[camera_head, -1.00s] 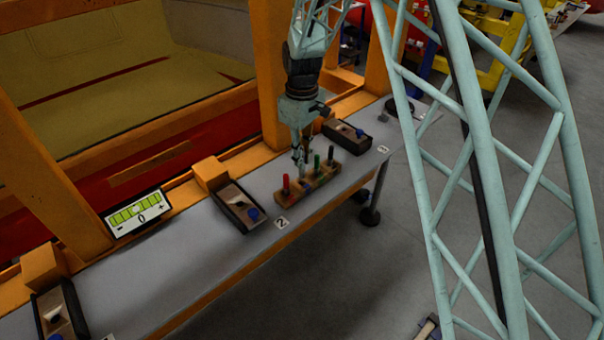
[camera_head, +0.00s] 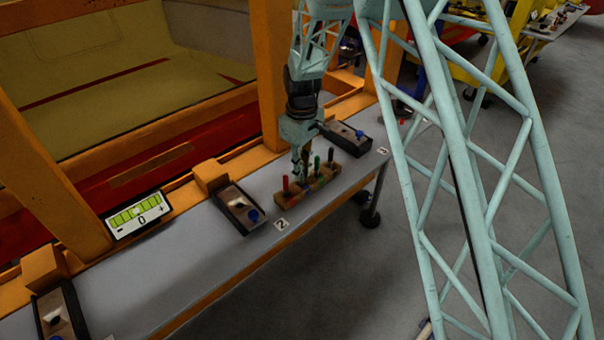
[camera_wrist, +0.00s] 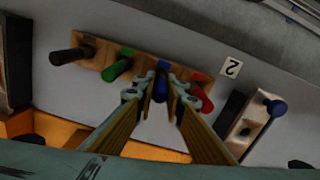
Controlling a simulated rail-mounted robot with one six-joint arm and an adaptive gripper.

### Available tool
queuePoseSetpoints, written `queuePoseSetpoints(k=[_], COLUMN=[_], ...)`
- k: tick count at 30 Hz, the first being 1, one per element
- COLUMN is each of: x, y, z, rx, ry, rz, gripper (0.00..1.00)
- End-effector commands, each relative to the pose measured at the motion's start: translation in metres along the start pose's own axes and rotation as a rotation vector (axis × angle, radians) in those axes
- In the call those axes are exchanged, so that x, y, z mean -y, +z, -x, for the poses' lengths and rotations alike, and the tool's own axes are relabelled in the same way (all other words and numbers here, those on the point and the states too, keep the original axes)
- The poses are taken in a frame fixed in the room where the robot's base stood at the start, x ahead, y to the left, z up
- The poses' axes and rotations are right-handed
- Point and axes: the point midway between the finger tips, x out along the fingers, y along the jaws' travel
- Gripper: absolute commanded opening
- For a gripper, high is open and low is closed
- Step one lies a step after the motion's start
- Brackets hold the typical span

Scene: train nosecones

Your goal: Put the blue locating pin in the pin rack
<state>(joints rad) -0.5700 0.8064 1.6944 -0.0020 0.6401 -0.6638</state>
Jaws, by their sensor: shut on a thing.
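The wooden pin rack (camera_head: 292,200) stands on the grey bench, and a red pin (camera_head: 286,184), a green pin (camera_head: 317,163) and a black pin (camera_head: 331,153) stand in it. My gripper (camera_head: 303,172) is down at the rack between the red and green pins. In the wrist view, my gripper (camera_wrist: 161,92) is shut on the blue locating pin (camera_wrist: 161,86), which lines up with the row of pins over the rack (camera_wrist: 92,58). The fingers hide part of the blue pin, so I cannot tell how deep it sits.
A dark tray with a blue knob (camera_head: 240,208) lies left of the rack by the label 2 (camera_head: 281,224). Another tray (camera_head: 347,136) lies behind the rack at right. A gauge display (camera_head: 137,215) stands further left. The bench between gauge and front edge is clear.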

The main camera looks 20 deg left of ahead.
Motion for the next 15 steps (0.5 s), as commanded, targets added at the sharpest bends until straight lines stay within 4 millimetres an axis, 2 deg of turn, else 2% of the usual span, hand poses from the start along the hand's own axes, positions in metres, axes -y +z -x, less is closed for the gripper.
queuePoseSetpoints(k=[4, 15], x=[-0.0001, 0.0000], y=[-0.0001, -0.0001], z=[-0.0083, -0.0101], rx=[0.000, 0.000], ry=[0.000, 0.000], rz=[0.000, 0.000], gripper=[0.00, 0.00])
